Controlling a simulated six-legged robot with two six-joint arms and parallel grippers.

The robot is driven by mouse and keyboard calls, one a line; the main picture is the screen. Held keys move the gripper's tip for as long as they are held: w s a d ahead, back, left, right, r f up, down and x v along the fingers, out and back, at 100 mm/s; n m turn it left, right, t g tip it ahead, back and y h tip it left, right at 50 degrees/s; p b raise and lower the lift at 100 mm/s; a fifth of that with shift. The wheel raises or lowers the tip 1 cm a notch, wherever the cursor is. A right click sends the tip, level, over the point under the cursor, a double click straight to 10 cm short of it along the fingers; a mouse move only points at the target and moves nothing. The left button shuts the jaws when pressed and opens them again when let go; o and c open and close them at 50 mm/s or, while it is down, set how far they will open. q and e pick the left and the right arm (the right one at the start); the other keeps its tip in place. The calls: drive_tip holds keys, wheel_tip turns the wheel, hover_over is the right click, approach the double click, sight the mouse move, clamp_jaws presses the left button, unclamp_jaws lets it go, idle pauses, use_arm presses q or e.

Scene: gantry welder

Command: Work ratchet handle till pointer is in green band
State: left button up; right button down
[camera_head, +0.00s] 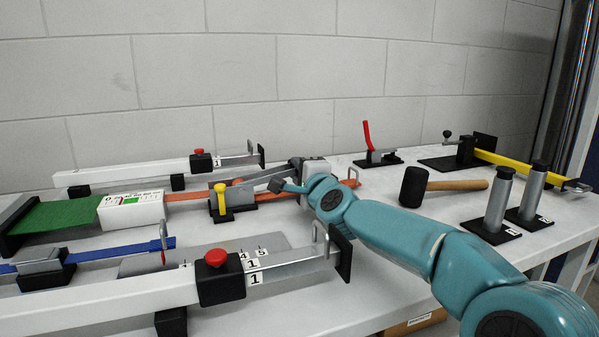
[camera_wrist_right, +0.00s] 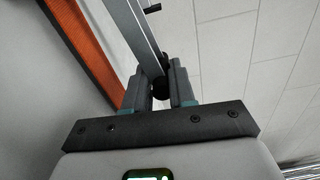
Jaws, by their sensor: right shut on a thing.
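The ratchet (camera_head: 238,199) is a grey body on an orange strap (camera_head: 281,196), behind the near white rail, with a yellow knobbed pin (camera_head: 220,199) in front of it. Its grey handle (camera_head: 262,181) slants up to the right into my right gripper (camera_head: 291,184). In the right wrist view my gripper (camera_wrist_right: 171,88) is shut on the end of the grey handle bar (camera_wrist_right: 139,34), around a dark round grip. A white box gauge (camera_head: 131,212) with green marks stands left of the ratchet; its pointer is too small to read. My left gripper is out of view.
A white rail with a red knob (camera_head: 216,257) and a black end plate runs along the front; a similar rail (camera_head: 130,174) lies behind. My right arm crosses the table.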

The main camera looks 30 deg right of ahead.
drive_tip(key=shift+a, duration=0.2)
drive_tip(key=c, duration=1.1)
unclamp_jaws()
drive_tip(key=shift+w+a, duration=0.1)
drive_tip(key=shift+o, duration=0.2)
drive_tip(key=v, duration=0.7)
drive_tip(key=shift+s, duration=0.3)
